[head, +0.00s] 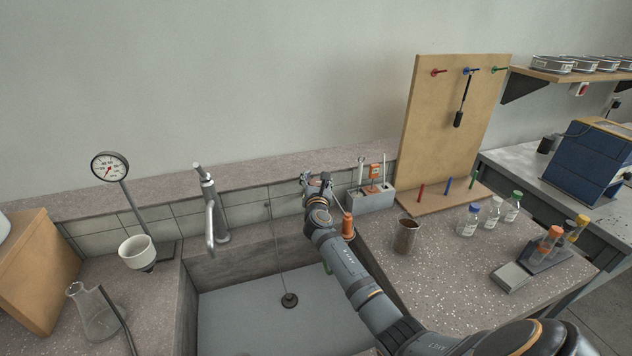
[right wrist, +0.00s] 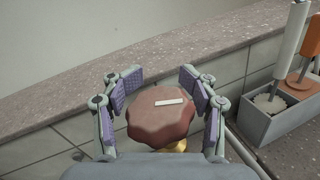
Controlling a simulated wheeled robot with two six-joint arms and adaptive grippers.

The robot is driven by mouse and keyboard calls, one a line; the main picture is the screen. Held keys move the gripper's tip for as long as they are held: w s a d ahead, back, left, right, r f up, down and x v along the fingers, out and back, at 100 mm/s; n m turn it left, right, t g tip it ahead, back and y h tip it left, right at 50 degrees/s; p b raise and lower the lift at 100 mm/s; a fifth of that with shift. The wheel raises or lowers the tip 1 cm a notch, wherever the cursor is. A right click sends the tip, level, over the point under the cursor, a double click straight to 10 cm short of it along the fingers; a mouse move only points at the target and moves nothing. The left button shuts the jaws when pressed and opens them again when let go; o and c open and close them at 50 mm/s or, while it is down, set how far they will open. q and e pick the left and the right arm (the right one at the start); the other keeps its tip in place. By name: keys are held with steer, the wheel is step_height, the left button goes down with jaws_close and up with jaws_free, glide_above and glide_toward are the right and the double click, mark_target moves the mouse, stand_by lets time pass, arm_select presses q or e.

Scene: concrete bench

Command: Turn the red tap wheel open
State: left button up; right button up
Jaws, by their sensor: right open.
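The red tap wheel (right wrist: 163,118) shows in the right wrist view as a dull red, scalloped knob with a pale bar mark on top and a bit of brass below it. My right gripper (right wrist: 160,90) is open, with one purple-padded finger on each side of the wheel. I see a gap at the left finger; the right finger is very close to the wheel, and I cannot tell if it touches. In the head view my right gripper (head: 317,180) is at the tiled back wall behind the sink, and it hides the wheel. My left gripper is not in view.
A grey faucet (head: 212,210) stands left of the arm behind the sink (head: 245,310). A grey brush holder (right wrist: 285,138) is close on the right. A brown beaker (head: 406,238) and several bottles stand on the right counter. A pegboard (head: 440,125) rises behind.

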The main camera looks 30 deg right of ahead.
steer(key=v, duration=1.2)
